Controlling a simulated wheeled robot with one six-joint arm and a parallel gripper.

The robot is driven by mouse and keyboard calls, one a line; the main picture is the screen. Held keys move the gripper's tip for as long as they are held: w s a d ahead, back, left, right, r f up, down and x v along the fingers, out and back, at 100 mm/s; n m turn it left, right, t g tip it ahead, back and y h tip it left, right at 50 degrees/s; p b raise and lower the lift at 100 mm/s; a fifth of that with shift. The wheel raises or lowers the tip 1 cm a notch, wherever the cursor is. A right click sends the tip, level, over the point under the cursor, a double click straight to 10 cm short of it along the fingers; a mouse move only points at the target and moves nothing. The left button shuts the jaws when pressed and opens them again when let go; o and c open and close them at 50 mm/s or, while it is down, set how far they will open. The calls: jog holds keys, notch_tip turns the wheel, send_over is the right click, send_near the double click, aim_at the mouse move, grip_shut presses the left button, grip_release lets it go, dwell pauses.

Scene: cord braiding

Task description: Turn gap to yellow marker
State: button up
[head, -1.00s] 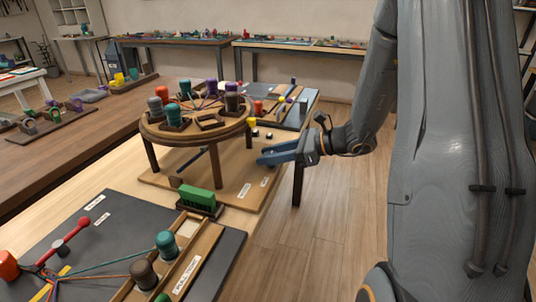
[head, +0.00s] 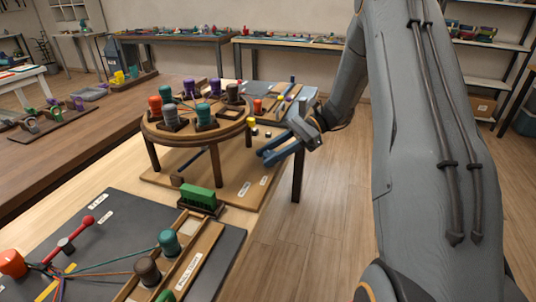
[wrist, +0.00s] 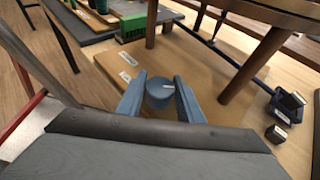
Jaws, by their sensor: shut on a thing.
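A round wooden braiding disc (head: 150,130) on legs carries several bobbins around its top. The gap (head: 232,113) appears as an empty slot at the disc's front right. The yellow marker (head: 252,122) stands just beyond the disc's right edge, close to the gap. My gripper (wrist: 160,98) is shut on a blue-grey knob (wrist: 160,90) with a pale line, below disc level.
A green comb-like block (head: 201,196) sits in front of the stand. A dark board (head: 120,215) with cords and bobbins lies at the front left. Disc legs (wrist: 255,60) and a dark blue rod (wrist: 215,48) are near my gripper. Open floor lies to the right.

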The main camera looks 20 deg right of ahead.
jog(key=shift+w+r, duration=0.1)
jog(key=shift+w, duration=0.05)
dwell(0.4)
jog(key=o, duration=1.1)
jog(key=shift+c, duration=0.2)
jog(key=b+v, duration=0.1)
jog(key=v, duration=0.6)
jog(key=shift+d, duration=0.35)
jog(key=shift+w+r, duration=0.1)
